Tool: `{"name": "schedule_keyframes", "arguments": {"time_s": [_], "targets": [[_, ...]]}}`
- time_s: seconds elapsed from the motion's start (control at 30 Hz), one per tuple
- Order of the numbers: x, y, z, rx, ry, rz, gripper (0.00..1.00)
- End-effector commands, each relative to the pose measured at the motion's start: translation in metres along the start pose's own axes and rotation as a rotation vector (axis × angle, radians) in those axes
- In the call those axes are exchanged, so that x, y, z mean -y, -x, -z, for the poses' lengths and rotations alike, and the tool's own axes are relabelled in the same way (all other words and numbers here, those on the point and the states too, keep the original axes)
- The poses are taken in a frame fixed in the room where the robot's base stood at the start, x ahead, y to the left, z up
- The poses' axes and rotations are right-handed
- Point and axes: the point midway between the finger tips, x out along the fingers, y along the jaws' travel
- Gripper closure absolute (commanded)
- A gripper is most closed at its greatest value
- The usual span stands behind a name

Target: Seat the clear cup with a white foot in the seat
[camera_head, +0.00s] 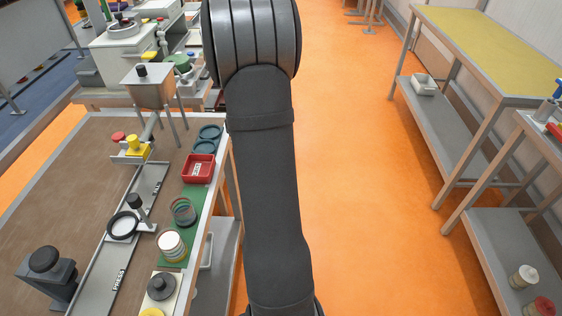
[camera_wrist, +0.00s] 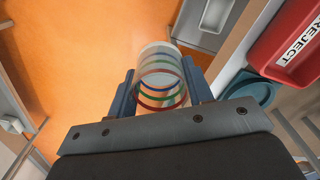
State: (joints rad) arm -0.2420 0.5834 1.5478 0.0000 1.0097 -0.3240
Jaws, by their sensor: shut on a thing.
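In the wrist view my gripper (camera_wrist: 160,88) is shut on a clear cup (camera_wrist: 162,75) with green, blue and red rings. Its pale end (camera_wrist: 158,49) points away from my palm, and a finger lies on each side. The cup is held above orange floor, beside the bench. In the head view my arm hides the gripper and the held cup. A black ring on a white base (camera_head: 123,225) sits on the bench rail; I cannot tell whether it is the seat.
A red REJECT tray (camera_head: 198,168) and blue round dishes (camera_head: 207,139) stand along the bench edge; the tray also shows in the wrist view (camera_wrist: 292,40). A ringed clear cup (camera_head: 183,211) and a white-topped one (camera_head: 171,245) stand on green mats.

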Motion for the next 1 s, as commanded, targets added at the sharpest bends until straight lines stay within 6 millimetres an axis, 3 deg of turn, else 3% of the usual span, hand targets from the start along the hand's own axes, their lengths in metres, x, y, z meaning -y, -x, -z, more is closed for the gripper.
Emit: {"name": "schedule_keyframes", "arguments": {"time_s": [0.03,0.23,0.5,0.7,0.9,1.0], "targets": [[0.022,0.017,0.01,-0.007,0.061,-0.002,0.76],[0.1,0.075,0.026,-0.006,0.28,-0.001,0.76],[0.213,0.136,0.015,-0.003,0.565,0.0,0.76],[0.291,0.14,-0.014,0.001,0.725,0.0,0.76],[0.352,0.116,-0.052,0.003,0.827,0.0,0.75],[0.372,0.103,-0.069,0.003,0.857,0.0,0.75]]}}
